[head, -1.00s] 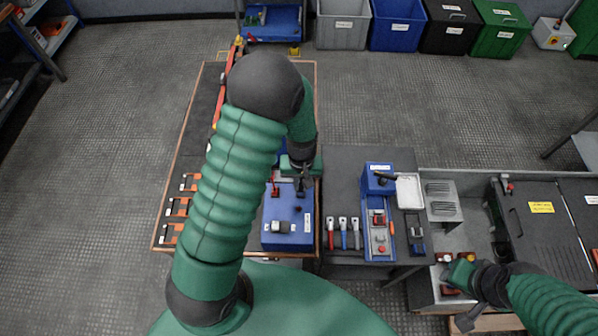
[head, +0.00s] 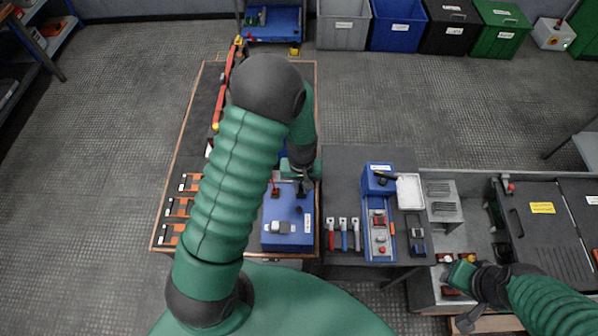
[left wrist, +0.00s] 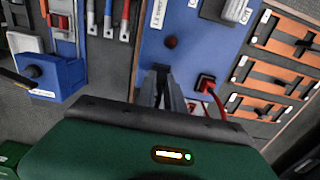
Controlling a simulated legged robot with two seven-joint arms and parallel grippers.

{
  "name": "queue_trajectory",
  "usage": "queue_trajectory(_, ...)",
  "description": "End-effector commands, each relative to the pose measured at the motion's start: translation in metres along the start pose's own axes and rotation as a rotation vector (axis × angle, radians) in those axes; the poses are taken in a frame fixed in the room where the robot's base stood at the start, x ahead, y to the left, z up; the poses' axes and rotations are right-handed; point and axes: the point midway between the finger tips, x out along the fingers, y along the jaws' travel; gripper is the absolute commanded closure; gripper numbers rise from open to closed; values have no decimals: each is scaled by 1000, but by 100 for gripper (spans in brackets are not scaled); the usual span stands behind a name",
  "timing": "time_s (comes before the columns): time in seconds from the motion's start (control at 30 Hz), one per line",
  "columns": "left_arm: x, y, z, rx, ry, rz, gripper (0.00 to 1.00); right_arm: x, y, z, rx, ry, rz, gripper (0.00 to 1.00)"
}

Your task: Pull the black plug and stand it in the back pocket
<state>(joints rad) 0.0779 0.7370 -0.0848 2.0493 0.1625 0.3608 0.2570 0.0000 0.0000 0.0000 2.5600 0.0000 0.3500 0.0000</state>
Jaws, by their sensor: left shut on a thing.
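My left gripper (head: 303,187) is over the far part of a blue box (head: 272,242) with a white label. It is shut on what looks like the black plug, a small dark shape (head: 301,193) mostly hidden by the fingers. The narrow fingers also show in the left wrist view (left wrist: 166,86), pointing at the blue face. A red plug with a red lead (left wrist: 205,84) sits beside the fingers; it also shows in the head view (head: 275,189). A dark round knob (left wrist: 170,42) is on the box. I cannot make out which place is the back pocket. My right gripper (head: 459,275) is at the lower right.
A blue tray (head: 366,240) and a blue block (head: 378,176) with a black-handled item stand further right, near a white tray (head: 409,189). Orange-and-black fittings (head: 176,207) line the left side.

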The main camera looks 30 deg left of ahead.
Motion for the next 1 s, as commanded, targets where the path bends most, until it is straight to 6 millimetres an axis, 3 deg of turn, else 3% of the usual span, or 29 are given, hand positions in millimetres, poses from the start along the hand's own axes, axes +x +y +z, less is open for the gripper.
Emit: queue_trajectory(1.0,18,0,3,0,-9,-3,100,9,0,2,0,0,0,61)
